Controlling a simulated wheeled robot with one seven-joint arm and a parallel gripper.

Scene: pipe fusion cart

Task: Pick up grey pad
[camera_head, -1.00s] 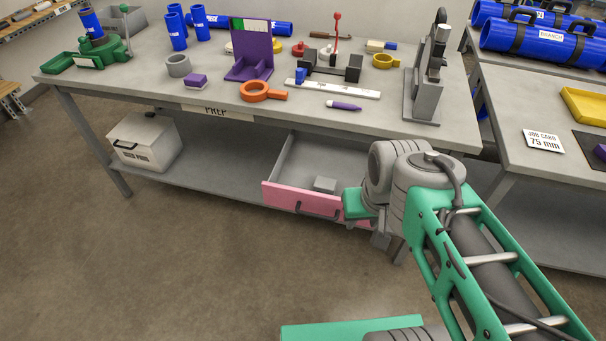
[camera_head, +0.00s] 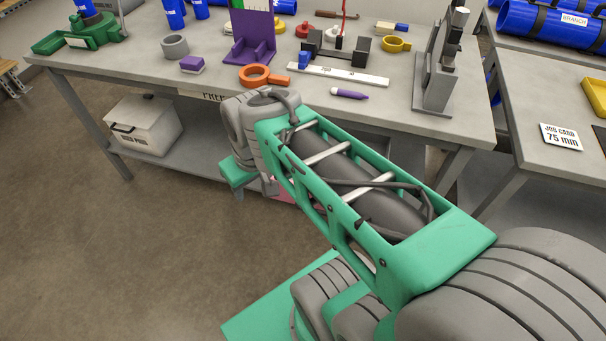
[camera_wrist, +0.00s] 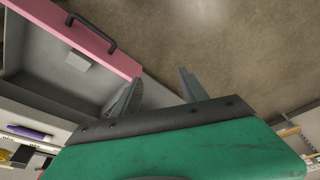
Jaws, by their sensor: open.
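The grey pad (camera_wrist: 78,62), a small pale grey block, lies in the open drawer (camera_wrist: 45,75) close behind its pink front in the wrist view. My arm hides the pad in the head view, where only a sliver of the pink front (camera_head: 284,197) shows. My gripper (camera_wrist: 157,88) is open and empty, its two fingers wide apart. In the wrist view the pad is to the left of both fingers and apart from them. The left finger overlaps the drawer in the picture; the right one shows against the floor.
The drawer hangs under the workbench (camera_head: 130,50). A white lidded box (camera_head: 147,125) stands on the lower shelf to the left. On the benchtop are an orange ring tool (camera_head: 263,76), a purple block (camera_head: 192,64) and a purple marker (camera_head: 349,94). The floor in front is clear.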

